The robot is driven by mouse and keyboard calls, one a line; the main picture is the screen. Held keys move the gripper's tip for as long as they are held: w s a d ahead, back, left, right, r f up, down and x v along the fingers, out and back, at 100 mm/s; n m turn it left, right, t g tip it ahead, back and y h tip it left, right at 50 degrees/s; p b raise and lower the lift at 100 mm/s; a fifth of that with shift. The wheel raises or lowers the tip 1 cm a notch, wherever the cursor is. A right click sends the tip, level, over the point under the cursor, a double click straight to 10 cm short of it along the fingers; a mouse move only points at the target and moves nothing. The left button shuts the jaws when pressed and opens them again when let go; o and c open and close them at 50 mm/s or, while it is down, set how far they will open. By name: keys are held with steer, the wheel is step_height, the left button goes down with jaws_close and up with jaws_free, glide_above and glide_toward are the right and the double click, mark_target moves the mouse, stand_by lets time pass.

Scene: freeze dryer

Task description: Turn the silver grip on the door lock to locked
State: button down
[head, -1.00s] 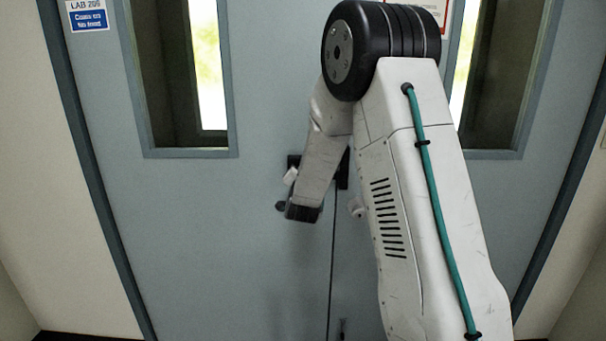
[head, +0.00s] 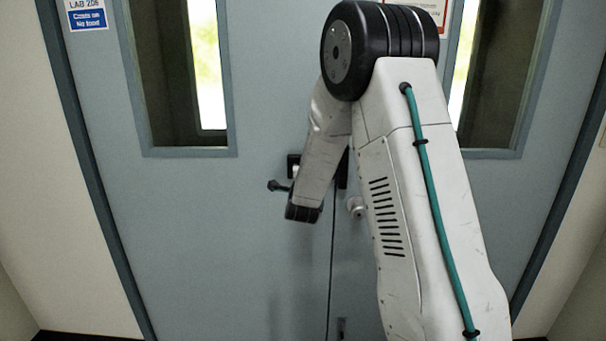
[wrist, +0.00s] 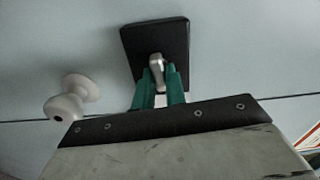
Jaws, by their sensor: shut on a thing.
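In the wrist view, the silver grip (wrist: 157,66) stands out from the black plate of the door lock (wrist: 136,42). The two green fingers of my gripper (wrist: 160,75) close on it from either side. The grip points nearly straight down the picture toward my palm. My arm hides the grip and my fingertips there.
A pale round door knob (wrist: 70,97) sits left of my gripper in the wrist view, apart from it. The grey-blue double door (head: 245,240) has a window (head: 210,65) in each leaf. A sign (head: 86,15) hangs upper left.

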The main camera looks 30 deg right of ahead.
steer(key=shift+m, duration=0.6)
steer(key=c, duration=1.4)
jaws_free()
steer(key=shift+c, duration=0.2)
steer(key=v, duration=0.8)
steer(key=shift+w, duration=0.1)
